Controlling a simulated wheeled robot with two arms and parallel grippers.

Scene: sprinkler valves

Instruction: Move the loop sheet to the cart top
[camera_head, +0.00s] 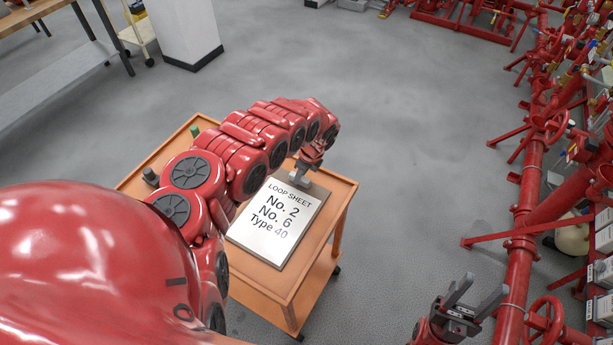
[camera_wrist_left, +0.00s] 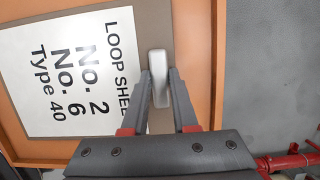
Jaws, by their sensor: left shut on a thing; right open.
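The loop sheet (camera_head: 262,240) is a white page on a grey-brown board, with "No. 2, No. 6, Type 40" printed on it. It appears to lie flat on the orange cart top (camera_head: 334,184). In the left wrist view the sheet (camera_wrist_left: 40,100) has a light grey clip (camera_wrist_left: 158,66) at its edge. My left gripper (camera_head: 301,178) is at the sheet's far edge; its fingers (camera_wrist_left: 160,80) are shut on the clip. My right gripper (camera_head: 474,293) is open and empty, right of the cart above the floor. My left arm hides part of the cart.
A small green item (camera_head: 194,131) and a dark knob-like item (camera_head: 151,177) are on the cart's left part. Red pipes and valves (camera_head: 535,185) line the right side. A white column (camera_head: 186,30) and a bench (camera_head: 60,80) stand upper left. Grey floor between is clear.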

